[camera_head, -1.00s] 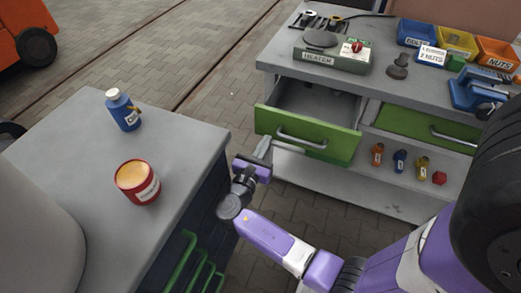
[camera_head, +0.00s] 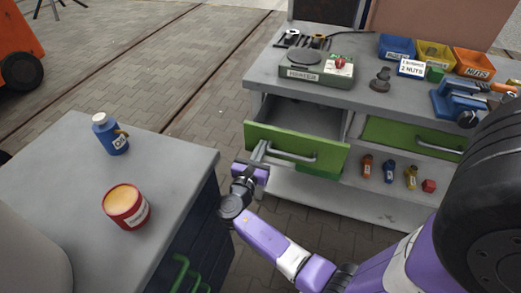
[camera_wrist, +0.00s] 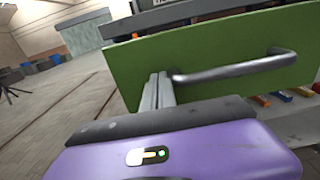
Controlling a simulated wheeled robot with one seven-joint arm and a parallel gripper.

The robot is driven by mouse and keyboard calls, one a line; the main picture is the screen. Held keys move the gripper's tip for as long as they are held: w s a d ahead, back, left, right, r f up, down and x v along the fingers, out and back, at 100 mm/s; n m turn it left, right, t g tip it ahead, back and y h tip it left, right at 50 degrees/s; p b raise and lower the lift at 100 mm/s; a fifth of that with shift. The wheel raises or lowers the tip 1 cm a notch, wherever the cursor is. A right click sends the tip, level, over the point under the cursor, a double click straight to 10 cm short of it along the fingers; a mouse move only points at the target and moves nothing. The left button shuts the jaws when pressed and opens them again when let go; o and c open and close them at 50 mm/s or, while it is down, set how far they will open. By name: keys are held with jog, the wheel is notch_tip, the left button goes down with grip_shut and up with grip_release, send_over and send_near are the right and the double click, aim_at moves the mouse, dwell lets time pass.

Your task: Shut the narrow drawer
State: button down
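A drawer with a green front (camera_head: 330,162) and a grey bar handle (camera_head: 290,154) stands open on the left of the grey workbench (camera_head: 262,70); its inside looks empty. The green front (camera_wrist: 225,45) and handle (camera_wrist: 235,70) also fill much of the wrist view. My gripper (camera_head: 260,152) is at the lower left of that front, beside the handle's left end. Its two fingers (camera_wrist: 157,92) lie together, with nothing seen between them. I cannot tell whether the fingertips touch the front. Another green-fronted drawer (camera_head: 400,132) on the right looks shut.
A grey-topped cabinet (camera_head: 75,175) stands at the left, bearing a blue bottle (camera_head: 112,137) and a red can (camera_head: 127,207). A heater (camera_head: 315,68) and parts bins (camera_head: 434,54) stand on the workbench. Small coloured items (camera_head: 389,171) stand on its lower shelf. A dark wheel (camera_head: 480,200) blocks the lower right.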

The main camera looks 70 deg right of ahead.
jog(key=b, duration=0.4)
send_over(278, 123)
jog(key=a, duration=0.1)
jog(key=shift+f, duration=0.1)
jog(key=shift+d+b, duration=0.3)
jog(key=shift+d, duration=0.25)
jog(key=shift+w+d+r, duration=0.1)
jog(key=shift+r, duration=0.1)
jog(key=shift+d, duration=0.1)
